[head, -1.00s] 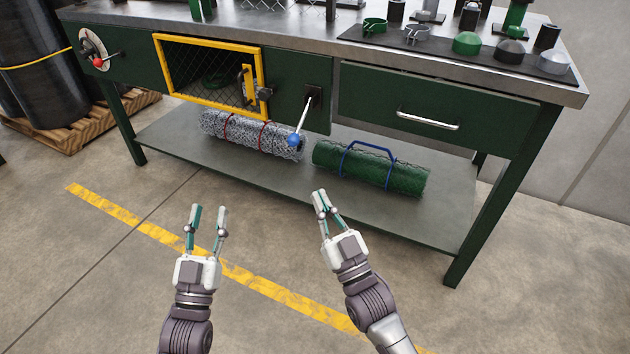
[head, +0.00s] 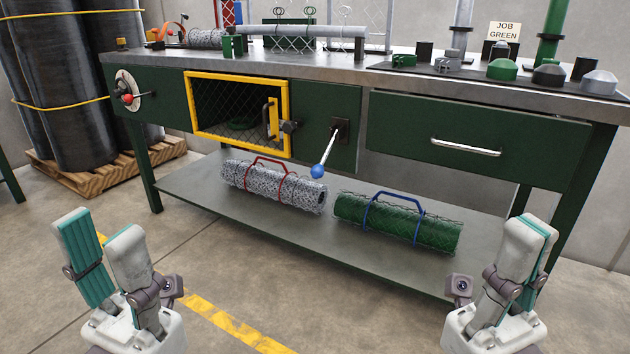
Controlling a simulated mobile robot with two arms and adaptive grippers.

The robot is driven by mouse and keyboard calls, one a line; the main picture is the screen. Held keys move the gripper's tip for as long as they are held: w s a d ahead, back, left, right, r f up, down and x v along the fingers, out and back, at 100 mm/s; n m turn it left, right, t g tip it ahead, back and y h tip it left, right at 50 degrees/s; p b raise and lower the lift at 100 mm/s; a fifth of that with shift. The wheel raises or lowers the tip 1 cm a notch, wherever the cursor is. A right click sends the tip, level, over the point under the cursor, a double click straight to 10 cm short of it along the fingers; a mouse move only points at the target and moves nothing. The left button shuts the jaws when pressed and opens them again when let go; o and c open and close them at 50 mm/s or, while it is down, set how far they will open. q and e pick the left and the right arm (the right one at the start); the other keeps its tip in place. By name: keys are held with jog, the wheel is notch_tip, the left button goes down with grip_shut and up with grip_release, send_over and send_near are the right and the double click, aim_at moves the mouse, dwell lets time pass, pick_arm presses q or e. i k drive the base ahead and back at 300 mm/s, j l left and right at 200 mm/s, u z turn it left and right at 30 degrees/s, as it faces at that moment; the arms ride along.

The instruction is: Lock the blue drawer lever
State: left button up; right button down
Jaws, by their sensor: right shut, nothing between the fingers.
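The blue-knobbed lever (head: 326,154) is in the head view, on a black plate (head: 342,129) in the green bench front, left of the drawer. Its metal rod slants down and to the left, ending in a blue ball. The drawer (head: 475,138) with a silver handle looks shut, flush with the bench front. My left gripper (head: 98,228) is open and empty at the lower left, well away from the lever. My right gripper (head: 529,226) is shut and empty at the lower right, in front of the bench's right end and apart from the lever.
A yellow-framed mesh door (head: 237,145) with a latch is left of the lever. A red-knobbed dial (head: 126,95) is farther left. A grey mesh roll (head: 274,187) and green mesh roll (head: 398,222) lie on the lower shelf (head: 205,189). Floor before the bench is clear.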

aim_at(317, 171)
jog(key=i+j, duration=0.2)
jog(key=i, duration=0.3)
jog(key=i+j+u, duration=0.15)
jog(key=i, duration=0.35)
